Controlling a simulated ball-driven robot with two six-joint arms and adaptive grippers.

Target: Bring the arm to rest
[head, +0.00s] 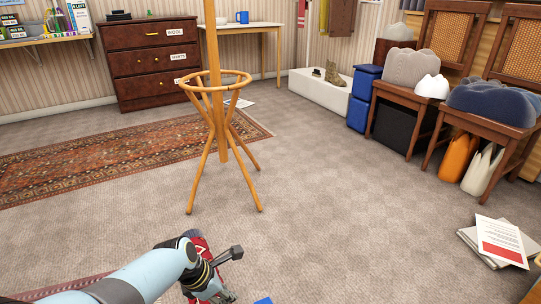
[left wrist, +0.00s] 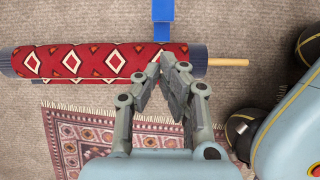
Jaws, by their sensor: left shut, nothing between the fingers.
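My left arm comes in at the bottom left of the head view. Its gripper (head: 222,294) points down near the bottom edge and is partly cut off. In the left wrist view the left gripper (left wrist: 172,62) is shut, its fingertips together with nothing between them. The fingertips overlap the right part of a rolled red patterned rug (left wrist: 75,62); I cannot tell the height gap. A bit of this red roll (head: 199,241) shows behind the arm in the head view. My right gripper is not in view.
A wooden stick (left wrist: 230,62) sticks out of the roll, with a blue strip (left wrist: 163,20) beyond. A fringed rug (left wrist: 75,140) lies nearby. Ahead stands a wooden coat stand (head: 222,130); papers (head: 498,243) and chairs (head: 490,115) are at right. Carpet between is clear.

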